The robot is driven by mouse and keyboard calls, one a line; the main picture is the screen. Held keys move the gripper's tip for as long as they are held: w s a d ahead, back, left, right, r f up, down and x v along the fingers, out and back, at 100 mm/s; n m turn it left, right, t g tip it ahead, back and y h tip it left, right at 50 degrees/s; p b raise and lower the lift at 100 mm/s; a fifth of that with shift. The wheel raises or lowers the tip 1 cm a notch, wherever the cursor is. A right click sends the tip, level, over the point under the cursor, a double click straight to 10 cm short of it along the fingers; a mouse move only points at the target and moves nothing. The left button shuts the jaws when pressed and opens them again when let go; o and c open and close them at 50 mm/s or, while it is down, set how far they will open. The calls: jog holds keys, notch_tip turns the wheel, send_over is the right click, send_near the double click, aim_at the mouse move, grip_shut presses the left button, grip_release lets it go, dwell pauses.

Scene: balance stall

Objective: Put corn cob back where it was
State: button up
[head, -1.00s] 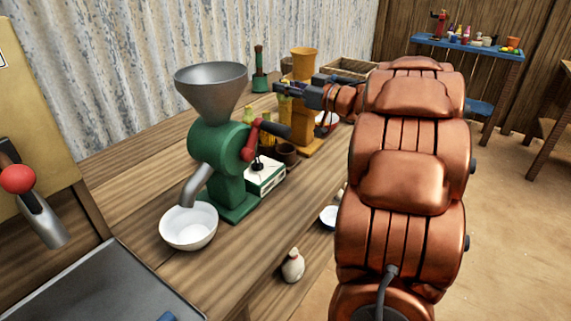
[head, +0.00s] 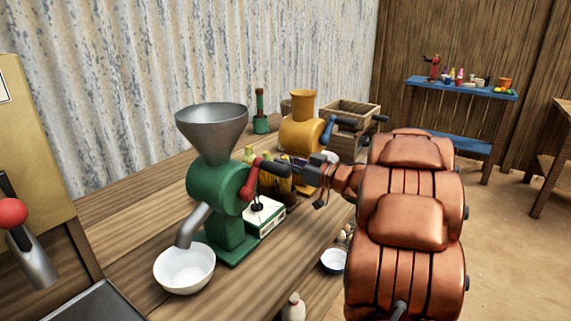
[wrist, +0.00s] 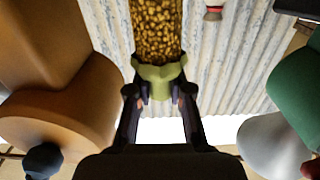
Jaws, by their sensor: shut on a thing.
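In the wrist view the corn cob (wrist: 156,30), golden-brown kernels above a pale green husk base, is between the fingers of my gripper (wrist: 160,92). The fingers are shut on the husk end. In the head view my gripper (head: 300,171) is low over the table, just right of the green mill's red handle. Yellow and green shapes (head: 250,154) show behind that handle. I cannot tell there which part is the held cob. The spot under the cob is hidden by the handle and gripper.
The green mill (head: 215,185) with a grey funnel stands left of my gripper, a white bowl (head: 184,270) under its spout. A white-and-green scale (head: 265,217) is beside it. An orange mill (head: 300,135) and a wooden crate (head: 352,112) stand behind. A small bowl (head: 333,261) is nearer.

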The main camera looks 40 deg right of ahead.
jog(key=o, duration=0.8)
jog(key=shift+f, duration=0.1)
jog(key=shift+o, duration=0.2)
jog(key=shift+s+d, duration=0.1)
jog(key=shift+s, duration=0.1)
jog(key=v, duration=1.1)
jog(key=shift+s+p, duration=0.25)
jog(key=shift+p, duration=0.1)
